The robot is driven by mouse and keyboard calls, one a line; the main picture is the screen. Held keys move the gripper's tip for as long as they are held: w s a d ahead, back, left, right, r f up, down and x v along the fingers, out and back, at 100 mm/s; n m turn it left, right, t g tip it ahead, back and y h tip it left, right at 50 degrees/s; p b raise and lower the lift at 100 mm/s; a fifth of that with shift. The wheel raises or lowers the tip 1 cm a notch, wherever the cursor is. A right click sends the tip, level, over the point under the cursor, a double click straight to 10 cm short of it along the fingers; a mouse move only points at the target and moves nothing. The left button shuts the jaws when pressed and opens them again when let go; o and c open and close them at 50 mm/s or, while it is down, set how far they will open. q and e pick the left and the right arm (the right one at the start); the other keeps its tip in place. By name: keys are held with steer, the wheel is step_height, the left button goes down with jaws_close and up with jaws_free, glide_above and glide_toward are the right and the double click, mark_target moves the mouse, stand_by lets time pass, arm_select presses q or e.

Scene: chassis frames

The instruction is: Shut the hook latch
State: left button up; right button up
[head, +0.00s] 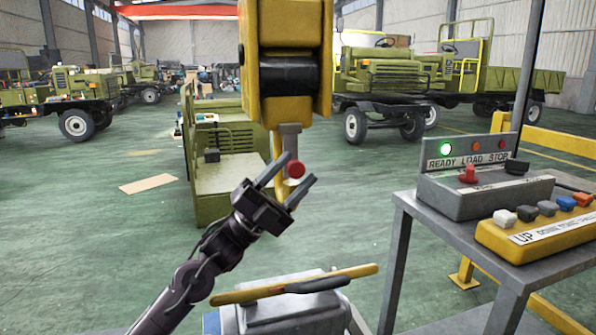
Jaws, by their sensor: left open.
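A yellow hoist block (286,103) hangs at the top centre, with a yellow hook (278,150) below it. A grey metal piece (291,137) sits at the hook's throat and appears to be the latch. A red knob (296,169) shows just below this piece. My left gripper (300,167) is open, its two dark fingers pointing up and right on either side of the red knob in the picture. I cannot tell whether they touch it. My right gripper is not in view.
A grey stand at the right holds a control box (484,195) with a lit green lamp and a yellow button pendant (540,228). A yellow bar lies on a grey block (300,312) below the gripper. Green trucks (390,80) stand behind on open floor.

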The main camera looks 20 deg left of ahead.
arm_select(q)
steer(key=v, duration=0.6)
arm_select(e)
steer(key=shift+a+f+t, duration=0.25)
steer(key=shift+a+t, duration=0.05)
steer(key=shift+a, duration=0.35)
arm_select(q)
steer(key=shift+f, duration=0.1)
